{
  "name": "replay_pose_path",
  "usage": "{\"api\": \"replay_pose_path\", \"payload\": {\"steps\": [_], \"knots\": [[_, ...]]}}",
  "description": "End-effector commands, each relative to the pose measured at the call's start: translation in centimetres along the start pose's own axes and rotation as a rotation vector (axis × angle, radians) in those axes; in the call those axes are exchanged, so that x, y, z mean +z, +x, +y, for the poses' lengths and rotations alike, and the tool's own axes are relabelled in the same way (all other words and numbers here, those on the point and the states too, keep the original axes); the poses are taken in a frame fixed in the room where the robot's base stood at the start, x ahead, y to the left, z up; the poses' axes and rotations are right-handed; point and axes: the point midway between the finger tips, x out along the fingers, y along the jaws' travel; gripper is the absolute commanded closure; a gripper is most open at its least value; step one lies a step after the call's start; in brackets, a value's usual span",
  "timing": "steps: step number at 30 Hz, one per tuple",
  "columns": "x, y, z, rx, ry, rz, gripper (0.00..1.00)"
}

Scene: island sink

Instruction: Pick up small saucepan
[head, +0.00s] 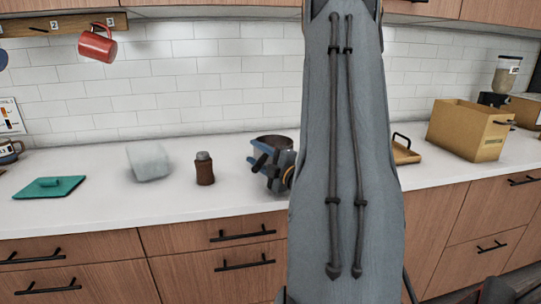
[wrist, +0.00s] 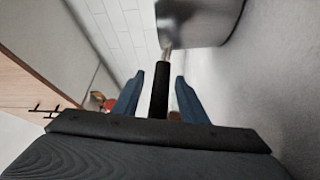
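The small saucepan is a steel pan (wrist: 200,22) with a black handle (wrist: 160,90), at the top of the wrist view. In the head view the saucepan (head: 273,140) stands on the white counter, partly hidden behind my gripper (head: 268,165). In the wrist view my gripper (wrist: 158,88) is open, with one blue finger on each side of the handle. Gaps show between the handle and both fingers, so they do not appear to touch it. My arm hides the counter to the right of the pan.
A brown shaker (head: 205,168), a blurry pale block (head: 148,162) and a teal board (head: 50,187) lie left of the pan. A wooden tray (head: 405,152) and a cardboard box (head: 470,130) are to the right. A red mug (head: 97,44) hangs above.

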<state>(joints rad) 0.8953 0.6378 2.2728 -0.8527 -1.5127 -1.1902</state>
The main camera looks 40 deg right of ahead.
Motion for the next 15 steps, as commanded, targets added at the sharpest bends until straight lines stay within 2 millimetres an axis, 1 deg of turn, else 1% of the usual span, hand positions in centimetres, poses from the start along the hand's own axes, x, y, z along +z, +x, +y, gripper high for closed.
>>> {"api": "replay_pose_path", "payload": {"steps": [2, 8, 11, 15], "knots": [[0.0, 0.35, 0.03, 0.0, 0.0, 0.0, 0.61], [0.02, 0.37, -0.02, 0.0, 0.0, -0.001, 0.61], [0.0, 0.37, -0.02, 0.0, 0.0, 0.0, 0.76], [-0.02, 0.37, -0.03, 0.0, 0.0, 0.0, 1.0]]}}
